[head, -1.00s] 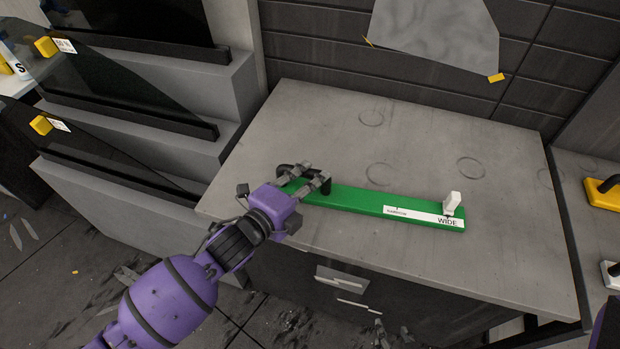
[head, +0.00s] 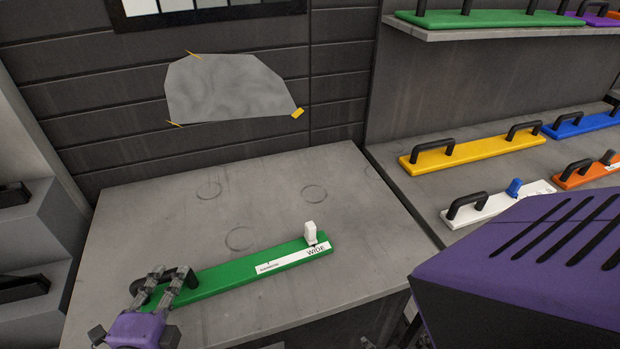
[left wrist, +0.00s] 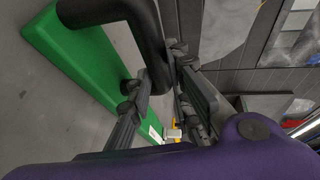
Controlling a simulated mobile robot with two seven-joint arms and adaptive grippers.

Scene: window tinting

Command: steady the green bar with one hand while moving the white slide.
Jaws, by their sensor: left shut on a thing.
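The green bar (head: 226,275) lies flat on the grey worktop, with a black handle at its left end. The white slide (head: 311,235) stands upright at the bar's right end, by the printed word WIDE on a white label strip (head: 283,263). My left gripper (head: 165,287) is shut on the black handle (head: 182,276). In the left wrist view the handle (left wrist: 150,45) passes between the fingers, with the green bar (left wrist: 70,60) beside them. My right gripper is not in view; a large purple part of mine covers the lower right of the head view.
The worktop (head: 150,220) is clear behind the bar. A shelf at the right holds a yellow bar (head: 470,152), a white bar with a blue slide (head: 497,203), and orange and blue bars. A grey sheet (head: 228,90) is taped to the wall.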

